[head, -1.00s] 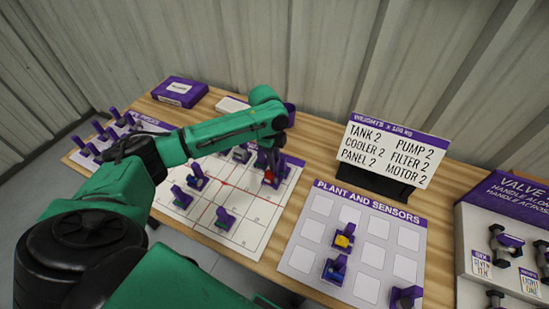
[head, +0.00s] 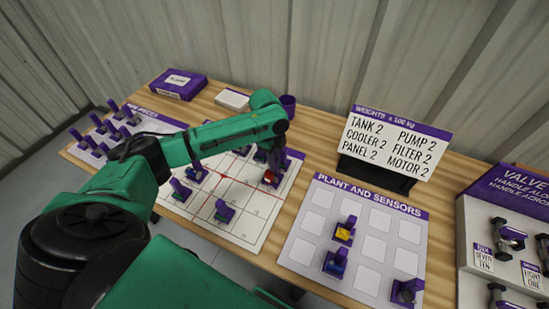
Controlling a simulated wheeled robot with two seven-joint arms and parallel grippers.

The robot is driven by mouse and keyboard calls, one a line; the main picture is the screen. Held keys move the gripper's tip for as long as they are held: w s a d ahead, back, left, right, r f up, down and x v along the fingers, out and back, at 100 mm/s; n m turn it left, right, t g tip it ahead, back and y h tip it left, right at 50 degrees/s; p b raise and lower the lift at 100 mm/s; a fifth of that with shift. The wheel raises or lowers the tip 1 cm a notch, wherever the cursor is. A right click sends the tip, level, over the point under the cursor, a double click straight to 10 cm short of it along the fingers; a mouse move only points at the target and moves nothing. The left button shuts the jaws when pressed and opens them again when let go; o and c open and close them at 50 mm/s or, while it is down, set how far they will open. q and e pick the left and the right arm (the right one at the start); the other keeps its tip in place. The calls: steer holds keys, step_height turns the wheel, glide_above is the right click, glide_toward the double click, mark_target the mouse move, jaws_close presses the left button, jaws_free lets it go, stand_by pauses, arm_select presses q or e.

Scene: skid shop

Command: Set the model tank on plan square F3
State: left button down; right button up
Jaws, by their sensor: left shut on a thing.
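My left gripper (head: 272,160) is over the right part of the gridded plan board (head: 247,236). It is shut on a small red piece with a purple handle, which I take for the model tank (head: 269,177). The tank is partly hidden by the fingers, and I cannot tell whether its base touches the board. The square labels are too small to read, so I cannot pick out F3. My right gripper is not in view.
Other purple-handled pieces stand on the board, such as one nearer piece (head: 224,212) and one at left (head: 181,190). A plant and sensors panel (head: 302,252) lies to the right. Behind it stands a weights sign (head: 398,145). A purple box (head: 180,84) is at the back left.

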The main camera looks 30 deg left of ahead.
arm_select(q)
steer(key=shift+f, duration=0.35)
steer(key=shift+r+p, duration=0.1)
steer(key=shift+p, duration=0.35)
steer(key=shift+f+b, duration=0.4)
steer(key=shift+f, duration=0.4)
steer(key=c, duration=0.6)
jaws_free()
